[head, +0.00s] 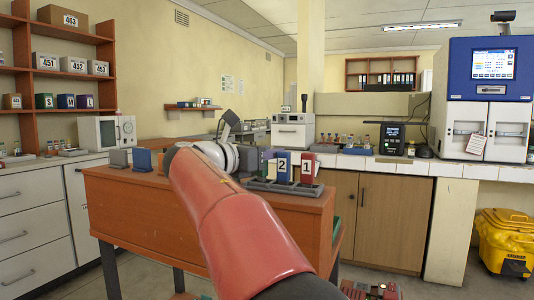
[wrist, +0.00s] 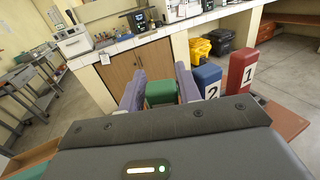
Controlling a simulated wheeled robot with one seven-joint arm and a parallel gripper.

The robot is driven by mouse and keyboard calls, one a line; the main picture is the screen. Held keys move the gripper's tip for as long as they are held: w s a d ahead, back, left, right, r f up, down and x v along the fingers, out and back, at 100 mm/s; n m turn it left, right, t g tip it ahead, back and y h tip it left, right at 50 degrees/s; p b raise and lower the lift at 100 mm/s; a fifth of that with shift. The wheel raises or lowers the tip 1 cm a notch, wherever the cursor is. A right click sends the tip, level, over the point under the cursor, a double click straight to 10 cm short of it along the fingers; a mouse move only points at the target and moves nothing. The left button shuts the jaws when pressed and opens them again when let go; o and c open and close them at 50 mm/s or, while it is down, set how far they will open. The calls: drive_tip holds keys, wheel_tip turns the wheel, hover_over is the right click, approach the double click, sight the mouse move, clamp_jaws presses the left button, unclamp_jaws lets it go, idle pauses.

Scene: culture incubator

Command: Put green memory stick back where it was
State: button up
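The green memory stick (wrist: 160,93) is between the two purple fingers of my gripper (wrist: 160,84) in the wrist view, and they appear closed on its sides. Beside it on the right stand a blue stick marked 2 (wrist: 207,82) and a red stick marked 1 (wrist: 241,75). In the head view the blue stick (head: 283,167) and red stick (head: 308,168) stand upright in a dark holder (head: 285,187) on the wooden desk.
The wooden desk (head: 200,209) also holds a blue block (head: 142,160) and a grey block (head: 118,158) left of my arm. Behind is a white-tiled counter (head: 360,163) with instruments. A yellow bin (head: 506,240) stands on the floor at right.

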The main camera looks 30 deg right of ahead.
drive_tip(key=shift+a+r, duration=0.1)
drive_tip(key=shift+r, duration=0.1)
drive_tip(key=v, duration=1.2)
